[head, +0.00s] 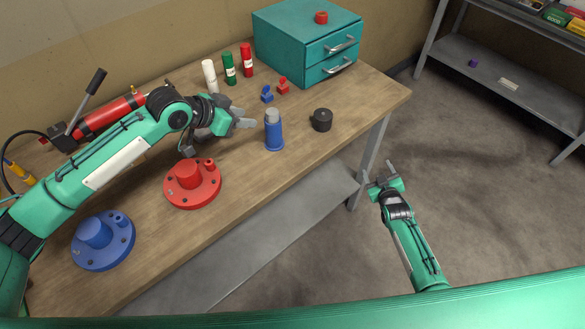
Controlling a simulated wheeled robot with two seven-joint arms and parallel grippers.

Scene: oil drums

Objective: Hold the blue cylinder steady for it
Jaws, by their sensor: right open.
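The blue cylinder (274,136) stands upright on the wooden workbench (215,225), near its front edge, with a grey top. My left gripper (249,119) reaches in from the left, just left of the cylinder. Its pale fingers point toward the cylinder, with what looks like a small gap between. Whether the fingers are parted cannot be made out. My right gripper (378,171) is open and empty, off the bench's right front edge, above the floor.
A black round cap (321,120) sits right of the cylinder. Red (192,184) and blue (103,240) flanged discs lie in front of my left arm. Small blue (267,94) and red (283,86) pieces, several markers and a teal drawer cabinet (285,45) stand behind.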

